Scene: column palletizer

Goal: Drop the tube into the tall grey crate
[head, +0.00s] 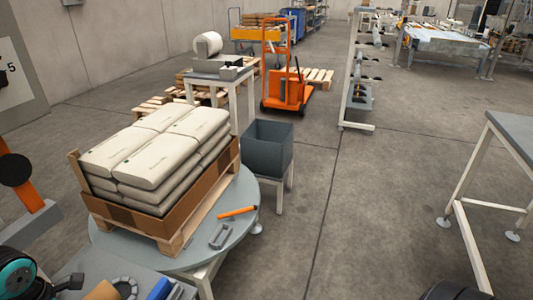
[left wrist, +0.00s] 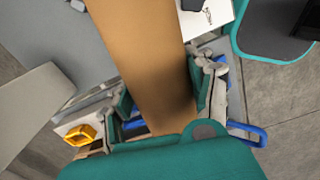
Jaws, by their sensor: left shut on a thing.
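The tube (left wrist: 145,50) is a plain brown cardboard cylinder that fills the middle of the left wrist view. My left gripper (left wrist: 163,102) is shut on it, with one finger on each side. In the head view a tan rounded piece (head: 103,291) at the bottom edge looks like part of the tube, mostly cut off. The tall grey crate (head: 268,150) is dark, open-topped and upright on a low stand, beyond the round table and well away from the tube. Its inside bottom is hidden. My right gripper is not in view.
A round table (head: 245,190) carries a wooden-framed box (head: 190,200) of stacked pale sacks (head: 150,150), an orange-handled tool (head: 238,211) and a grey clamp-like part (head: 220,236). A small table (head: 218,76) and orange pallet truck (head: 288,85) stand behind the crate. Floor right of the crate is clear.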

